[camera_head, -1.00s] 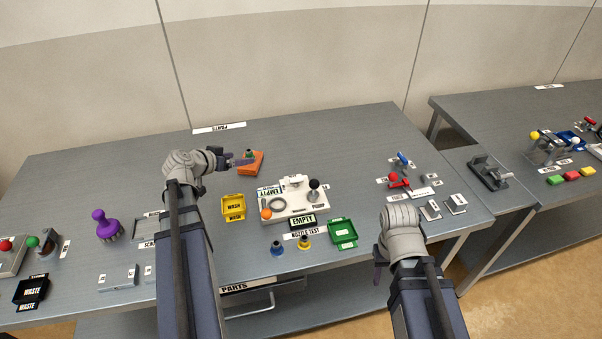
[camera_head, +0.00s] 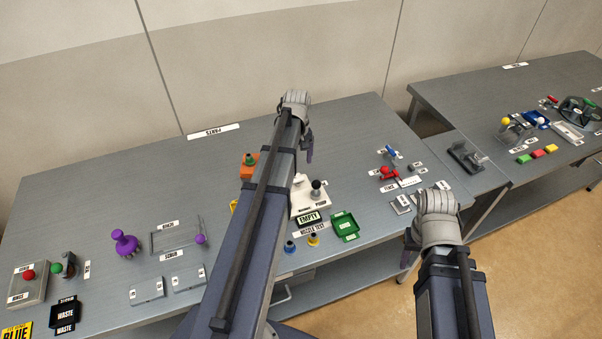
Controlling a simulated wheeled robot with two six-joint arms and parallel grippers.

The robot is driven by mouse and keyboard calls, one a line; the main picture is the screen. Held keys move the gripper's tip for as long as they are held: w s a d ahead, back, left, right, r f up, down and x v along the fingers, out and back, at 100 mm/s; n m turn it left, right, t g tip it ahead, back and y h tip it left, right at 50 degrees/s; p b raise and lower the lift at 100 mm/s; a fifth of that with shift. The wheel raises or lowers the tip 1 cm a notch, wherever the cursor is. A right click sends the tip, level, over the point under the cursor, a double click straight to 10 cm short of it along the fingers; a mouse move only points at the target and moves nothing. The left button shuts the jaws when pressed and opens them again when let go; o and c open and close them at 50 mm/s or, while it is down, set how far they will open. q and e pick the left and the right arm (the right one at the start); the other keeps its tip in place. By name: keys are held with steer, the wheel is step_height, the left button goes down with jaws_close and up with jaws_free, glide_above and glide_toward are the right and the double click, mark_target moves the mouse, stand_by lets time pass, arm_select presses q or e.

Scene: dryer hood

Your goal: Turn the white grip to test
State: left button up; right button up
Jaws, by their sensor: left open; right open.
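The white nozzle-test unit (camera_head: 318,200) stands on the near bench, with a dark pump knob (camera_head: 316,185) on its right side. A white raised part (camera_head: 298,181), possibly the white grip, shows at its back left edge; my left arm hides the unit's left half. My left gripper (camera_head: 309,148) is open and points down above the bench, behind the unit and apart from it. My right gripper (camera_head: 405,252) is open beyond the bench's front edge, to the right of the unit. Its fingers are partly hidden by its wrist.
Red and blue levers (camera_head: 389,172) stand to the right.

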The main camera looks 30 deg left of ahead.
mark_target(298, 182)
arm_select(q)
steer(key=shift+f, duration=0.15)
step_height(298, 182, down, 8)
steer(key=b, duration=0.7)
steer(key=shift+r+b, duration=0.2)
steer(key=shift+b, duration=0.2)
jaws_close()
